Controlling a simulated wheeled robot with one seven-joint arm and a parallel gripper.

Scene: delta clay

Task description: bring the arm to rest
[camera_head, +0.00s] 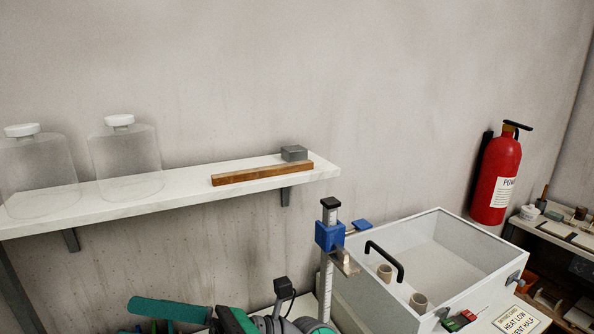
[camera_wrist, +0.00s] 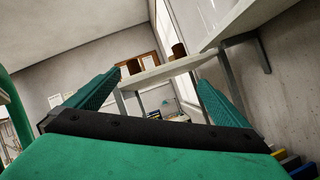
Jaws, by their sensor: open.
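My gripper (camera_wrist: 166,80) shows in the wrist view with its two green ribbed fingers spread wide apart. Nothing is between the fingers, and they touch nothing that I can see. Beyond them the wrist view looks across the room, tilted, to a pale stand with two brown cylinders on it. In the head view, green and grey parts of my arm show at the bottom edge, in front of the wall and below the shelf. Most of the arm is cut off by the frame.
A white wall shelf (camera_head: 100,215) holds two clear jars (camera_head: 125,160), a wooden strip (camera_head: 262,174) and a grey block (camera_head: 294,153). An open white box (camera_head: 375,300) holding two small tan cups stands right of my arm, beside a blue-clamped post (camera_head: 327,270). A red extinguisher (camera_head: 497,175) hangs farther right.

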